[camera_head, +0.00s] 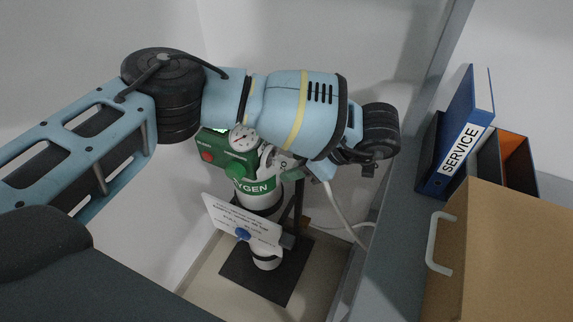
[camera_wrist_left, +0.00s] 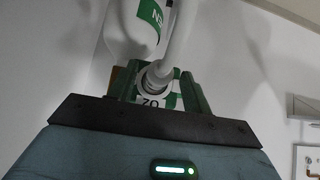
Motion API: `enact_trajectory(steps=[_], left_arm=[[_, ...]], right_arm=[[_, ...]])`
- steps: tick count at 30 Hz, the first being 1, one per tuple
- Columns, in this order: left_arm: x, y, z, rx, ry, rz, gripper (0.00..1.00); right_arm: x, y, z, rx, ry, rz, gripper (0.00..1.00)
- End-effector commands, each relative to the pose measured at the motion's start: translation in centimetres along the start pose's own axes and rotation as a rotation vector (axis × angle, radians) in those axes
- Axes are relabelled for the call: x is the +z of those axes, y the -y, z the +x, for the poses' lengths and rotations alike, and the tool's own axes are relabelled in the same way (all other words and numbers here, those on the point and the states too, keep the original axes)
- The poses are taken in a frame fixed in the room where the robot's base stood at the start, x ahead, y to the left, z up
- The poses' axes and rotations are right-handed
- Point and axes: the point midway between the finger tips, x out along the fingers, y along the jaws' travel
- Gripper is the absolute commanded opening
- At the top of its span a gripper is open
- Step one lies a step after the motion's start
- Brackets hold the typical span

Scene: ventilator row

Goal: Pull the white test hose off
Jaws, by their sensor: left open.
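The white test hose (camera_head: 338,207) hangs below my left arm and curves down to the right. In the left wrist view the hose (camera_wrist_left: 181,38) runs up from a round collar (camera_wrist_left: 155,77) by a white label with black lettering. My left gripper (camera_wrist_left: 158,86) is open, with one finger on each side of the collar. I cannot tell whether the fingers touch it. In the head view the left gripper (camera_head: 308,168) is mostly hidden under my forearm. My right gripper is not in view.
A white and green oxygen cylinder (camera_head: 256,201) with a green block and gauge (camera_head: 243,138) stands behind a white sign (camera_head: 240,224) on a dark base plate (camera_head: 267,279). To the right are a blue SERVICE binder (camera_head: 463,139) and a cardboard-coloured box (camera_head: 505,250). Walls enclose the corner.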

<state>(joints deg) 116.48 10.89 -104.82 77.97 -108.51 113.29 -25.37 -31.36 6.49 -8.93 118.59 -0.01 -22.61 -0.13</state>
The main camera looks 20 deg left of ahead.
Motion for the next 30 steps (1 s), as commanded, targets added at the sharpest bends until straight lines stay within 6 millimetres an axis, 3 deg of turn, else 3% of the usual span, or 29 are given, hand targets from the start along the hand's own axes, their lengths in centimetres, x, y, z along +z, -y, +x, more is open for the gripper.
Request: enact_trajectory(steps=[27,30], left_arm=[[-0.03,-0.01,0.65,0.001,-0.001,0.0,0.49],[-0.02,-0.01,0.65,0.001,-0.001,0.0,0.39]], right_arm=[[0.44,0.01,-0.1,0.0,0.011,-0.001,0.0],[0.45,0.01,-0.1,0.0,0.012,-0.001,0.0]])
